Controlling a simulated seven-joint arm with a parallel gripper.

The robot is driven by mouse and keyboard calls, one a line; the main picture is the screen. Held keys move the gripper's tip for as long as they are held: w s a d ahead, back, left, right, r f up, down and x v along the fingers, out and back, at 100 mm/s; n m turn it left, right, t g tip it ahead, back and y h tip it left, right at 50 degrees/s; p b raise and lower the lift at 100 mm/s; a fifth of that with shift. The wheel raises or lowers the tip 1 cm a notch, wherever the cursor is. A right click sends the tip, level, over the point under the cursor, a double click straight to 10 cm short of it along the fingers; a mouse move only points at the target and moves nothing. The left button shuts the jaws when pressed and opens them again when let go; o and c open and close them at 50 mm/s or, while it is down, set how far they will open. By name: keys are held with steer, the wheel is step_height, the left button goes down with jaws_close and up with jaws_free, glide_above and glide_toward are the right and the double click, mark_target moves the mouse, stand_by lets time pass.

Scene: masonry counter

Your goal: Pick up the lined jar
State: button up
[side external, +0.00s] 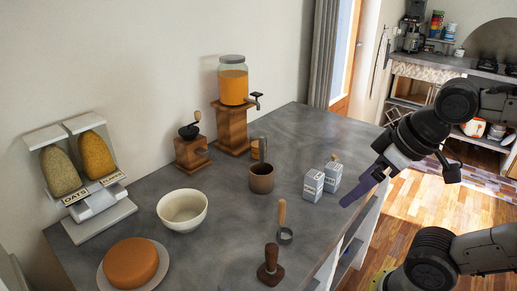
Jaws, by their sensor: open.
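I cannot tell for sure which item is the lined jar; no jar with clear lines shows at this size. A brown, open-topped round pot (262,182) stands upright near the middle of the counter, with an upright piece showing at its back rim. A glass jar of orange contents (233,86) with a tap sits on a wooden stand. My gripper (362,190) is at the counter's right edge, pointing down and left. It is open, holds nothing visible, and is apart from the pot and the glass jar. Its fingers show edge-on, as a purple shape.
Two pale labelled cartons (322,180) stand between the pot and my gripper. A scoop (283,222), a wooden-handled tamper (270,265), a cream bowl (183,210), an orange round on a plate (131,262), a grinder (191,150) and a cereal dispenser (85,180) surround clear grey counter (225,240).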

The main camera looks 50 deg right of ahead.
steer(key=w+a+r+m+g+y, duration=0.1)
steer(key=w+a+r+m+y, duration=0.15)
steer(key=w+m, duration=0.3)
steer(key=w+a+r+m+y, duration=0.1)
steer(key=w+m+y, duration=0.25)
steer(key=w, duration=0.35)
steer(key=w+d+r+m+t+y, duration=0.1)
steer(key=w+d+m+t+y, duration=0.35)
steer(key=w+d+m, duration=0.9)
steer(key=w+d+f+m+t+h, duration=0.1)
steer(key=w+d+m+t+h, duration=0.2)
steer(key=d, duration=0.4)
steer(key=w+d+f+m+t, duration=0.1)
steer(key=w+d+m+t, duration=0.35)
steer(key=d, duration=0.25)
steer(key=shift+m+h, duration=0.25)
steer(key=shift+m, duration=0.45)
steer(key=f, duration=0.5)
steer(key=d+f, duration=0.1)
steer(key=f, duration=1)
steer(key=shift+s+d+f, duration=0.2)
steer(key=shift+s+f, duration=0.05)
steer(key=shift+s, duration=0.1)
steer(key=shift+w+a+f, duration=0.1)
steer(key=shift+w+f, duration=0.15)
glide_above(250, 155)
steer(key=shift+w+d, duration=0.35)
steer(key=shift+d, duration=0.05)
steer(key=shift+f, duration=0.1)
jaws_close()
